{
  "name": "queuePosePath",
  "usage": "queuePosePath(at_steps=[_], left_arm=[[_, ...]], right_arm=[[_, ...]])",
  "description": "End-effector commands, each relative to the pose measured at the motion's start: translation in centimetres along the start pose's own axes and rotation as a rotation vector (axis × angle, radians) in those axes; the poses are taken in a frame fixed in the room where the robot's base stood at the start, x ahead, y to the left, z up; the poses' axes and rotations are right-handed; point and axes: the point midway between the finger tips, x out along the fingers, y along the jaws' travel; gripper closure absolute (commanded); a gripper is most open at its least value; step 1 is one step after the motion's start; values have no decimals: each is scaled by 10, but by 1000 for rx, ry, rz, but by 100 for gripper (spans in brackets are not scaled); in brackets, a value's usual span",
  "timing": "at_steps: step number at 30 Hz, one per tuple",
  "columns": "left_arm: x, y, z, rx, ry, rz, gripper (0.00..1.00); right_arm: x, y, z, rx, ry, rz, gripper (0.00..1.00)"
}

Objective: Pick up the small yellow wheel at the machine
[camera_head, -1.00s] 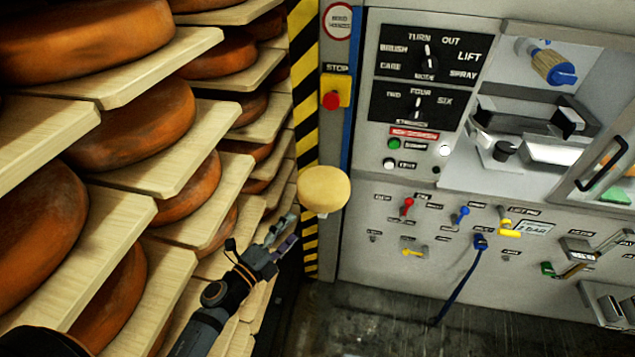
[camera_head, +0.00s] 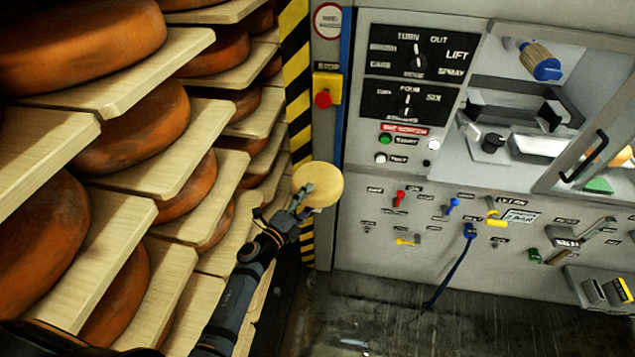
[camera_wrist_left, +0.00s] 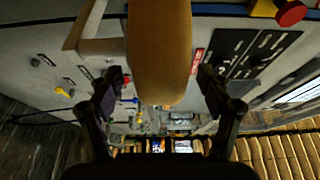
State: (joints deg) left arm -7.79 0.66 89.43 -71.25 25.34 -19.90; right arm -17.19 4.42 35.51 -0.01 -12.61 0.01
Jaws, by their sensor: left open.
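The small yellow wheel (camera_head: 325,183) is a pale round disc at the machine's left corner, by the striped post. My left gripper (camera_head: 301,194) overlaps its left edge in the head view. In the left wrist view the wheel (camera_wrist_left: 160,50) stands edge-on, between and ahead of the two spread fingers of my left gripper (camera_wrist_left: 162,80). A gap shows on each side of the wheel, so the gripper is open and not closed on it. What holds the wheel up is mostly hidden. My right gripper is not in view.
Shelves of large orange wheels (camera_head: 130,125) fill the left side, close to my left arm. The grey machine (camera_head: 365,215) carries knobs, levers and a red stop button (camera_head: 323,99). A striped post (camera_head: 297,90) stands behind the wheel. Dark floor (camera_head: 380,310) is clear below.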

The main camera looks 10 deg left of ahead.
Motion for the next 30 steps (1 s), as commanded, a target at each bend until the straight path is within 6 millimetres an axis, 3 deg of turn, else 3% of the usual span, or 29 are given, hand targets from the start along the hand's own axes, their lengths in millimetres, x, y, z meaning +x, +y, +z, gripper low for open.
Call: queuePosePath(at_steps=[2, 18, 30], left_arm=[[0, 0, 0, 0, 0, 0, 24], [0, 0, 0, 0, 0, 0, 98], [1, -6, 1, 0, 1, -7, 100]], right_arm=[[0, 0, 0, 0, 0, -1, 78], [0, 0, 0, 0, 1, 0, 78], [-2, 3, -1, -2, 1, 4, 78]])
